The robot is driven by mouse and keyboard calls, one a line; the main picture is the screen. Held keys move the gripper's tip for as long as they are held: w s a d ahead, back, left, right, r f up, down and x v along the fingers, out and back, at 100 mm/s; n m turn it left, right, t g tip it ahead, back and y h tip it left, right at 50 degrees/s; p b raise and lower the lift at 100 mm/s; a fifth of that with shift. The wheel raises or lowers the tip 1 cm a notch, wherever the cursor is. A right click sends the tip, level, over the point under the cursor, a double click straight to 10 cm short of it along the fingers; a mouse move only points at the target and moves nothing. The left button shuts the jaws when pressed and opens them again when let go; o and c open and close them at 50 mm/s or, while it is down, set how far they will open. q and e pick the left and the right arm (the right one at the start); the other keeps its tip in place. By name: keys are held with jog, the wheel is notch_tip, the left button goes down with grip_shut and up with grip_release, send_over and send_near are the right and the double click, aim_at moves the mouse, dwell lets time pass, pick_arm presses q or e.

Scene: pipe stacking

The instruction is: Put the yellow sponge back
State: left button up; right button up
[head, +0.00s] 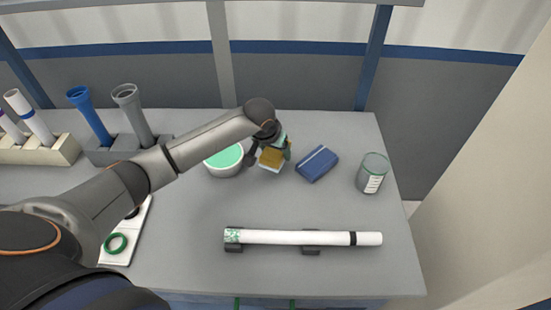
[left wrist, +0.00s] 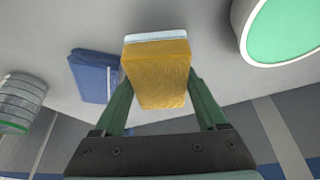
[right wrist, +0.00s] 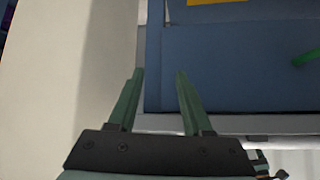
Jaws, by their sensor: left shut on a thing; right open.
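The yellow sponge (head: 271,157) has a pale layer on one face. My left gripper (head: 274,147) is shut on it at the back middle of the table, between the green-topped white bowl and the blue folded cloth. In the left wrist view the sponge (left wrist: 157,75) sits between the green fingers of the left gripper (left wrist: 160,95). I cannot tell whether the sponge touches the table. My right gripper (right wrist: 157,85) is open and empty in the right wrist view, beside a blue panel; the head view does not show it.
The white bowl (head: 224,169) is just left of the sponge; the blue cloth (head: 317,164) and a clear jar (head: 372,173) are to its right. A white pipe (head: 300,237) lies on dark supports in front. Racks with upright pipes (head: 127,110) stand at left. The middle table (head: 270,205) is clear.

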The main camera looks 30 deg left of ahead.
aim_at(275, 158)
pick_arm(q)
jog(key=shift+w+f, duration=0.2)
jog(key=shift+f, duration=1.55)
jog(key=shift+f, duration=0.2)
jog(key=o, duration=1.1)
jog(key=shift+s, duration=0.1)
jog(key=shift+d, duration=0.1)
